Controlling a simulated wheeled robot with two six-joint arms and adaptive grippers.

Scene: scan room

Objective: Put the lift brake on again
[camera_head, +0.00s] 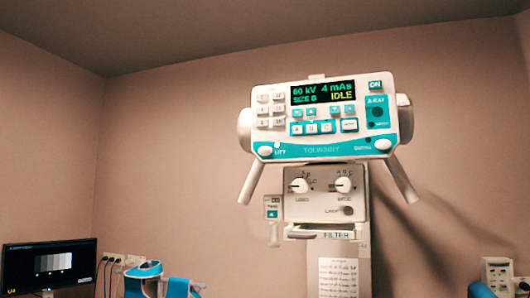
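The X-ray tube head's control console (322,118) hangs in the middle right of the head view. Its display (323,91) reads 60 kV, 4 mAs, SIZE B, IDLE. A white oval knob (265,151) labelled LIFT sits at the console's lower left corner, with a small pale lamp (277,145) beside it. I cannot tell from its look whether the brake is on. A similar white knob (382,145) sits at the lower right corner; its label is too small to read surely. Neither of my grippers is in view.
Two grey handles slant down from the console, left (251,181) and right (403,182). Below is a collimator box (325,209) with two dials. A monitor (48,268) stands at lower left. Space left of the console looks clear.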

